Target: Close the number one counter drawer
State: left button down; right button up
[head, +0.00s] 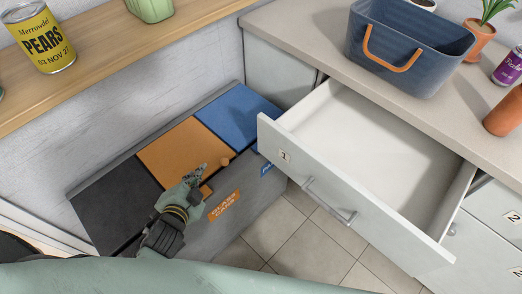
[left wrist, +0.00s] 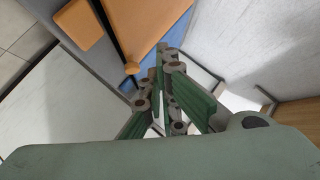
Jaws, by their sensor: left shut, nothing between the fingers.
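The number one counter drawer (head: 365,158) stands pulled out from the grey counter and is empty inside. Its white front carries a "1" label and a metal bar handle (head: 328,202). My left gripper (head: 200,172) is shut and empty, above the bin unit to the left of the drawer and apart from the drawer front. In the left wrist view its green fingers (left wrist: 170,90) are close together. My right gripper is not in view.
The bin unit with black, orange (head: 182,150) and blue (head: 238,114) lids stands left of the drawer. A blue basket (head: 410,48) and plant pots stand on the counter. A wooden shelf (head: 120,48) holds a yellow can (head: 38,36). Tiled floor (head: 285,235) shows below the drawer.

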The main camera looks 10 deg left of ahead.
pick_arm(q)
jog(key=w+d+r+m+t+h, duration=0.1)
jog(key=d+r+m+t+h, duration=0.25)
jog(key=m, duration=0.25)
jog(key=m+g+h, duration=0.2)
jog(key=m+h, duration=0.6)
jog(key=m, duration=0.1)
send_near(269, 144)
jog(key=shift+t+y, duration=0.25)
jog(key=p+x, duration=0.1)
jog(key=x, duration=0.5)
jog(key=shift+s+d+p, duration=0.1)
jog(key=shift+d+p, duration=0.1)
jog(key=shift+p, duration=0.1)
jog(key=shift+w+d+f, duration=0.1)
jog(key=shift+w+d, duration=0.2)
jog(key=shift+w, duration=0.15)
